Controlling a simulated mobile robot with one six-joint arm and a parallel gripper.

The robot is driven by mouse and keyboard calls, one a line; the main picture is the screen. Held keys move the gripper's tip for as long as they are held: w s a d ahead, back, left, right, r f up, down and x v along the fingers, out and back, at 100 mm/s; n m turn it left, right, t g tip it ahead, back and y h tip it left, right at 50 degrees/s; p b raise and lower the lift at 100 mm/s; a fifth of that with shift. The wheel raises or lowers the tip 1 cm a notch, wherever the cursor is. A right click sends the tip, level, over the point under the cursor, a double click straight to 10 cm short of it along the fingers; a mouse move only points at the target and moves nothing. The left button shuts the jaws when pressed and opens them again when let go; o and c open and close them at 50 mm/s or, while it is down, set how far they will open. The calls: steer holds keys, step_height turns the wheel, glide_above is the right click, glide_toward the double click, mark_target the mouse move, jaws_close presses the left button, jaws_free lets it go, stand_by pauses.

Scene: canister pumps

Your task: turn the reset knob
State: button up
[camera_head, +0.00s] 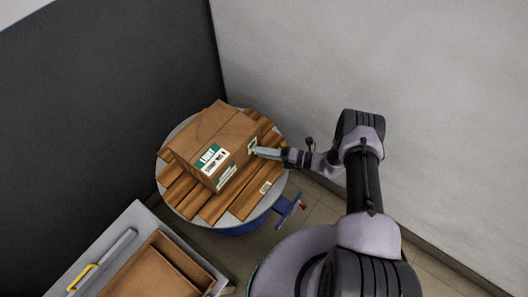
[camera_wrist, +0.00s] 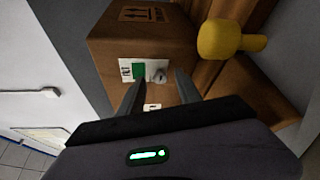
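In the head view my gripper (camera_head: 264,152) is close to the box's right side.
A yellow rounded part (camera_wrist: 222,40) is right of the knob. A cabinet with an open tray (camera_head: 150,270) is at lower left. Walls stand close behind and right.

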steer(key=shift+d, duration=0.1)
steer(key=p+v, duration=0.2)
steer(key=v, duration=1.5)
steer(key=shift+p, duration=0.4)
steer(key=shift+s+r, duration=0.15)
steer(key=w+r+n+g+h, duration=0.2)
steer(key=w+r+n+g, duration=0.15)
steer(key=r+n, duration=0.6)
steer(key=s+a+r+n+g+h, duration=0.1)
steer(key=a+r+n+h, duration=0.2)
steer(key=r, duration=0.8)
steer(key=s+a+r+n+g+h, duration=0.1)
steer(key=s+r+n+h, duration=0.3)
steer(key=r, duration=0.7)
steer(key=s+a+r+n+t+h, duration=0.1)
steer(key=s+r+n+t+h, duration=0.1)
steer(key=s+r+n, duration=0.5)
steer(key=s+a+r+n+t+h, duration=0.2)
steer(key=s+r+n+t+h, duration=0.1)
steer(key=s+r+n, duration=0.4)
steer(key=s+n+t, duration=0.1)
steer(key=s, duration=0.2)
steer(key=shift+s+a+r+t, duration=0.2)
steer(key=shift+a+r+t, duration=0.05)
steer(key=shift+a+t, duration=0.1)
